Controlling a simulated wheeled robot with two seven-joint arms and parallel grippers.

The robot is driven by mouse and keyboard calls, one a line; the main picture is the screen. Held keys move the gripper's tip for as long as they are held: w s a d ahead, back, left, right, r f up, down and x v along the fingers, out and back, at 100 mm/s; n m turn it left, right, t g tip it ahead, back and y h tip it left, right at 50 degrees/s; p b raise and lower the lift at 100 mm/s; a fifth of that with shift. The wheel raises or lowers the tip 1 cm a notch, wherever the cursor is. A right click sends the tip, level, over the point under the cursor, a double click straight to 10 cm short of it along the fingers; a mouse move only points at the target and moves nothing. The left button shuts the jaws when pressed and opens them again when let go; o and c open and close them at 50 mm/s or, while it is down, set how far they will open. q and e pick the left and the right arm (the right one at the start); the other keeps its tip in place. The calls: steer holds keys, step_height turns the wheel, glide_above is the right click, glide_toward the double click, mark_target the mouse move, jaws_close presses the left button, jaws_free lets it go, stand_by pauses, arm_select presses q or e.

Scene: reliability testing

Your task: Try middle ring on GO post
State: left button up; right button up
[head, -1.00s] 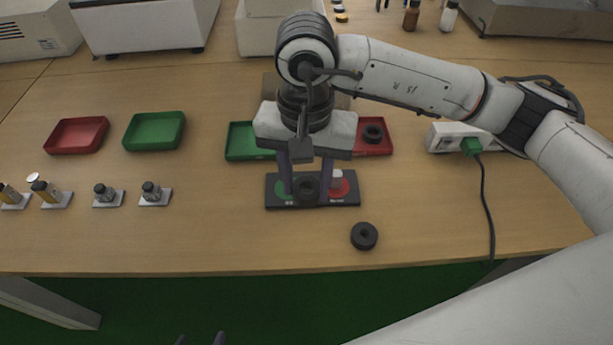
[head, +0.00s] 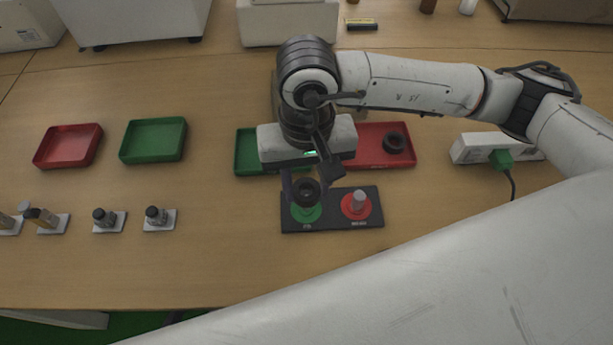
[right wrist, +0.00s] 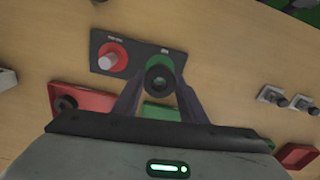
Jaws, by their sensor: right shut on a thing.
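My right gripper (head: 306,188) is shut on a dark ring (head: 305,192). The ring also shows between the fingers in the right wrist view (right wrist: 159,78). It is at the green GO disc (head: 306,213) of the black gauge board (head: 331,222) and appears above it. The GO post is hidden by the ring, so I cannot tell whether its tip is in the hole. The red disc (head: 347,212) with its bare grey post (head: 358,199) is to the right.
Behind the board, a red tray (head: 372,158) holds another dark ring (head: 396,142), beside a partly hidden green tray (head: 246,157). Another green tray (head: 153,140), a red tray (head: 68,147) and several small bottles on plates stand left. A white power box (head: 477,148) is right.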

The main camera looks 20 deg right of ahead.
mark_target(307, 199)
steer(key=shift+f, duration=0.1)
arm_select(q)
steer(key=shift+w+f+b, duration=0.35)
steer(key=shift+f+b, duration=0.1)
steer(key=shift+b, duration=0.2)
arm_select(e)
steer(key=shift+f, duration=0.6)
arm_select(q)
steer(key=shift+f+b, duration=2.2)
arm_select(e)
steer(key=shift+f, duration=1.8)
steer(key=shift+r, duration=0.1)
arm_select(q)
steer(key=shift+r+p, duration=1.15)
steer(key=shift+p, duration=0.05)
arm_select(e)
steer(key=shift+r, duration=3.2)
steer(key=shift+w, duration=0.1)
